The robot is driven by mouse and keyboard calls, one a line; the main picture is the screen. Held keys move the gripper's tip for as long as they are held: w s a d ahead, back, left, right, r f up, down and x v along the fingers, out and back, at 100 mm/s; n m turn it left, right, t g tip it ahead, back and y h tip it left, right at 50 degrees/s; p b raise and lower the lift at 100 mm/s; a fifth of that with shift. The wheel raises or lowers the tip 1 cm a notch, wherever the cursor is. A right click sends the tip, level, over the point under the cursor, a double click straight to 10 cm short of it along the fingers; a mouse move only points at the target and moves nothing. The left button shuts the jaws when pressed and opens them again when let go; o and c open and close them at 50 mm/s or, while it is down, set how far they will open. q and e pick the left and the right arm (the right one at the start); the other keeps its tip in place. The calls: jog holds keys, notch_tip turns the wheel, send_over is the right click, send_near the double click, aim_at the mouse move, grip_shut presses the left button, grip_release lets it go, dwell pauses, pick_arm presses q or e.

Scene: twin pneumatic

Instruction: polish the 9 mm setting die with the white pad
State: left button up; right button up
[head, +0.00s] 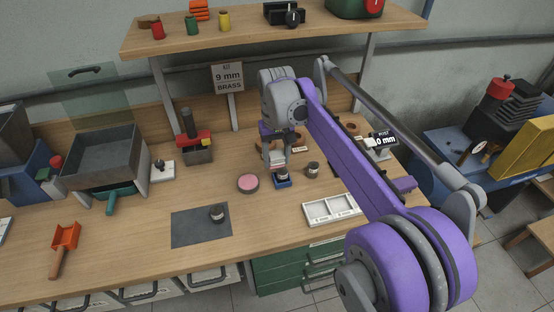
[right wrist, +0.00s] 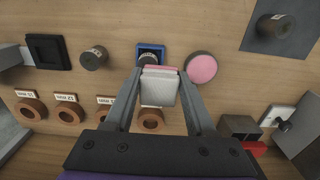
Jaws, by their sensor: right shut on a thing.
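My right gripper (head: 277,158) is shut on the white pad (right wrist: 158,90), which has pink along its far edge in the right wrist view. The gripper also shows there (right wrist: 160,88). A dark die (head: 283,173) with a pale label stands upright in a small blue holder (head: 282,184). The pad is just above or at this die and hides part of it in the right wrist view; I cannot tell if they touch. A similar die (head: 313,170) stands to its right, and another (head: 217,213) on a dark mat (head: 190,236). Their sizes are unreadable. My left gripper is out of view.
A round pink-topped tin (head: 248,183) stands left of the blue holder. A white compartment tray (head: 331,209) lies to the right. Wooden rings (right wrist: 108,111) with labels line the back. A sign (head: 228,79) reads 9 mm brass.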

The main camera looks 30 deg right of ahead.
jog(key=shift+r+p, duration=1.55)
jog(key=shift+r, duration=0.8)
jog(key=shift+a, duration=0.1)
